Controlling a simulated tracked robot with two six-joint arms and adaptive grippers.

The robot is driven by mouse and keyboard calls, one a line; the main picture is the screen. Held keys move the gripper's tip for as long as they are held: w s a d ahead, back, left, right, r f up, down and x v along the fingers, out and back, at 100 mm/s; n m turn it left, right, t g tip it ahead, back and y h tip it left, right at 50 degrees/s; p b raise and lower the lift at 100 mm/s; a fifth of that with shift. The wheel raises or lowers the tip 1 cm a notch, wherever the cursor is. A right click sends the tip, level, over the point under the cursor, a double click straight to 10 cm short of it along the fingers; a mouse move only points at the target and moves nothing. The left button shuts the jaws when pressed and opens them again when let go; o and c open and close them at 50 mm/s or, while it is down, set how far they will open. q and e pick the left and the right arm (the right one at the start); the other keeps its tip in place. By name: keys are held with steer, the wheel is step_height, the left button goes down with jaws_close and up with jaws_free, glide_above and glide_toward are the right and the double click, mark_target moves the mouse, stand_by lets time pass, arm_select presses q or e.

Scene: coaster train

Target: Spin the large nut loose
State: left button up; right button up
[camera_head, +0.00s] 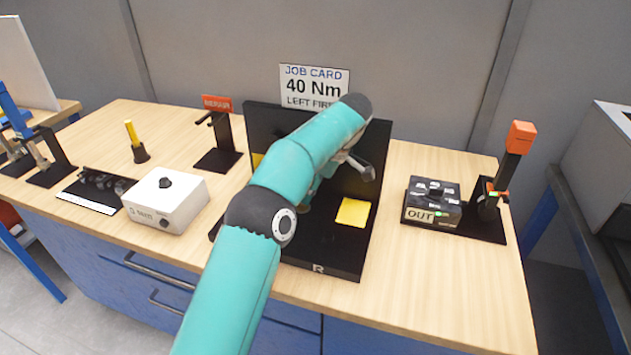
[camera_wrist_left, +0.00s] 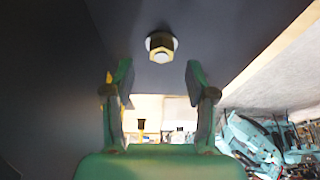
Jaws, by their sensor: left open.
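The large nut (camera_wrist_left: 162,45) is a brass-coloured hex with a pale round end, on a dark panel in the left wrist view. My left gripper (camera_wrist_left: 158,75) is open, its two fingers apart and empty. The nut shows beyond the fingertips, roughly centred between them and apart from both. In the head view my left arm reaches over the black stand (camera_head: 372,235), and its wrist and elbow hide the nut and most of the gripper. My right gripper is in neither view.
A yellow pad (camera_head: 353,212) lies on the stand's base. A job card (camera_head: 314,87) reading 40 Nm stands behind. Left are a white box (camera_head: 166,201) and a black holder (camera_head: 219,158). Right are a dark box (camera_head: 432,202) marked OUT and an orange-topped post (camera_head: 521,137).

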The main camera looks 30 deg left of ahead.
arm_select(q)
steer(key=shift+v, duration=1.45)
